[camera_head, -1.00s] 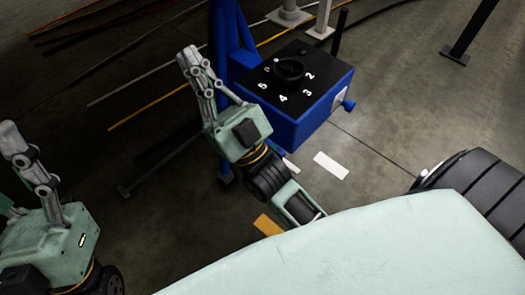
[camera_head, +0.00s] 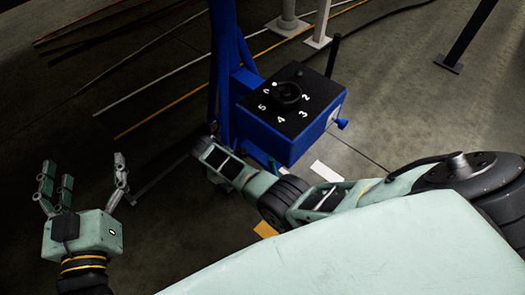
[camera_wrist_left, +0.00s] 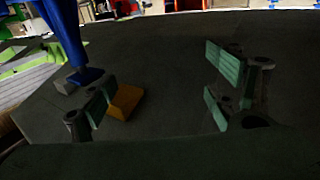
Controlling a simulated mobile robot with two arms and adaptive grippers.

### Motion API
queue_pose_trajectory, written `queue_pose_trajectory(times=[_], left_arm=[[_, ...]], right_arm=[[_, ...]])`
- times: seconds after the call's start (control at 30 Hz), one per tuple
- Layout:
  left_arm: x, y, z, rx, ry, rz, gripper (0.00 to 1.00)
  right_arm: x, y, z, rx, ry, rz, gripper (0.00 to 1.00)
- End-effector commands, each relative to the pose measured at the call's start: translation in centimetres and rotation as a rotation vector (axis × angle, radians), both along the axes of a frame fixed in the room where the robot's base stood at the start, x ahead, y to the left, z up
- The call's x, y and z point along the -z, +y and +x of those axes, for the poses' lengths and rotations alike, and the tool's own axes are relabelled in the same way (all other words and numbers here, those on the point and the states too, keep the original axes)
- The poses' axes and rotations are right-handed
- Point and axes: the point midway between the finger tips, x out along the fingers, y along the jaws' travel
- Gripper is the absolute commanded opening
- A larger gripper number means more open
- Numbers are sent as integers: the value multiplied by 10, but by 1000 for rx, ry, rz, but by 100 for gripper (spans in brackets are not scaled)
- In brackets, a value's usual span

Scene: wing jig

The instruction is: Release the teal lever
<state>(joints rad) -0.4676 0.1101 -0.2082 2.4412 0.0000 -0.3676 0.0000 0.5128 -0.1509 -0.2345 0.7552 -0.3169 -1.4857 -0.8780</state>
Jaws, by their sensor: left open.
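The blue box (camera_head: 290,145) on a blue post has a black top with a round dial (camera_head: 287,92) and white numbers. A small teal strip (camera_head: 272,165) shows under the box's front edge; I cannot tell whether it is the lever. My left gripper (camera_head: 84,165) is low at the left, well apart from the box, with its fingers spread and empty. In the left wrist view its fingers (camera_wrist_left: 160,85) are also wide apart with nothing between them. My right arm reaches in front of the post below the box. Its gripper is hidden.
A black rod (camera_head: 332,55) stands behind the box, and a blue knob (camera_head: 342,124) sticks out at its right. An orange patch (camera_wrist_left: 125,100) shows beside the left finger in the wrist view.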

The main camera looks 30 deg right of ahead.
Motion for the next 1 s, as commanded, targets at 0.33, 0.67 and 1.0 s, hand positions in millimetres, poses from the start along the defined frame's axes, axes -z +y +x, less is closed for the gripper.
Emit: queue_pose_trajectory(times=[0.33,0.67,1.0], left_arm=[[3,1,0,-1,15,5,81],[-22,-3,0,7,-114,-29,81],[-85,-7,-20,26,-443,-120,81]], right_arm=[[-2,-2,-7,-3,38,-14,0],[5,-1,-6,-3,36,-14,0],[16,1,-4,-5,35,-13,0]])
